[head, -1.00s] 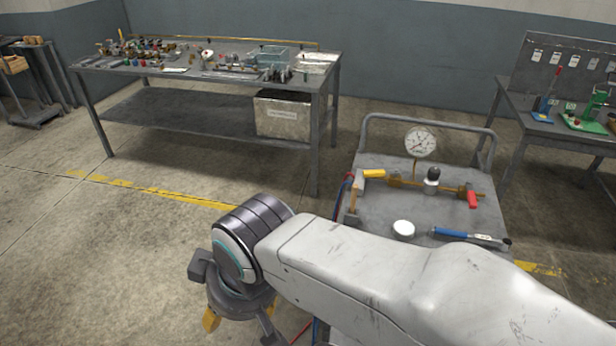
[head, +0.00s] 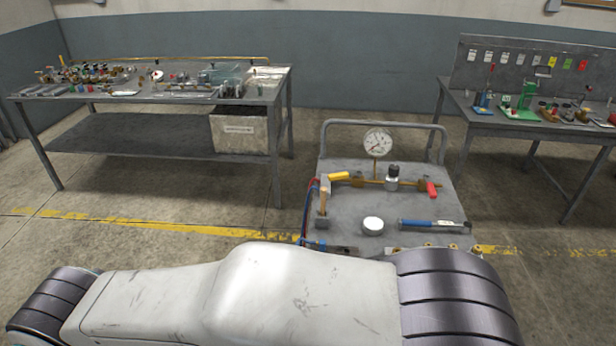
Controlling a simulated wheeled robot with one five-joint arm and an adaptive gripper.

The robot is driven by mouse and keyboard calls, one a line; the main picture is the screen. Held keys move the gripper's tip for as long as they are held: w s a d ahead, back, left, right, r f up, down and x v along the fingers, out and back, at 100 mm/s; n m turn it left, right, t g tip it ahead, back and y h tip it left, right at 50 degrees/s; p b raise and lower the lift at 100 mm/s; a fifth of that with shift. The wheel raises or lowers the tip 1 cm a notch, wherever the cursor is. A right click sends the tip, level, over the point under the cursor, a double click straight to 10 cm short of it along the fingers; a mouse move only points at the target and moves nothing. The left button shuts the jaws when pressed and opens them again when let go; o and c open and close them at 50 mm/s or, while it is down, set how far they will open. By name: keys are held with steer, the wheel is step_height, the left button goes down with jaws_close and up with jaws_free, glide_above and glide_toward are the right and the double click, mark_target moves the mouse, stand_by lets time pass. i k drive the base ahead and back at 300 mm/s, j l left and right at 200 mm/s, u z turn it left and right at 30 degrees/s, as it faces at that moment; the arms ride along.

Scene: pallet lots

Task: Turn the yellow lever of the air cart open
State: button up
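The air cart (head: 345,208) is a grey cart with a tube handle at its back, right of the middle in the head view. A brass pipe line runs across its top. The yellow lever (head: 339,176) sits at the left end of that line and points roughly along it. A red lever (head: 432,189) is at the right end. A round pressure gauge (head: 377,142) stands above the line. My arm crosses the bottom of the view in front of the cart. My gripper is not in view.
A white round cap (head: 373,224) and a blue-handled tool (head: 428,224) lie on the cart top. A cluttered workbench (head: 282,88) with a bin (head: 240,132) on its lower shelf stands at left. Another bench (head: 478,117) stands at right.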

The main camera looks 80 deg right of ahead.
mark_target(334, 176)
steer(key=i+z, duration=0.1)
steer(key=i, duration=0.2)
steer(key=i+j+z, duration=0.1)
steer(key=i, duration=0.25)
steer(key=i+l+z, duration=0.15)
steer(key=i+z, duration=0.45)
steer(key=z, duration=0.2)
steer(key=i+z, duration=0.4)
steer(key=i+j+z, duration=0.1)
steer(key=z, duration=0.3)
steer(key=i+l+z, duration=0.2)
steer(key=i+z, duration=0.9)
steer(key=i+l+u, duration=0.2)
steer(key=i+l, duration=0.15)
steer(key=i+l+u, duration=0.2)
steer(key=l, duration=0.25)
steer(key=i, duration=0.1)
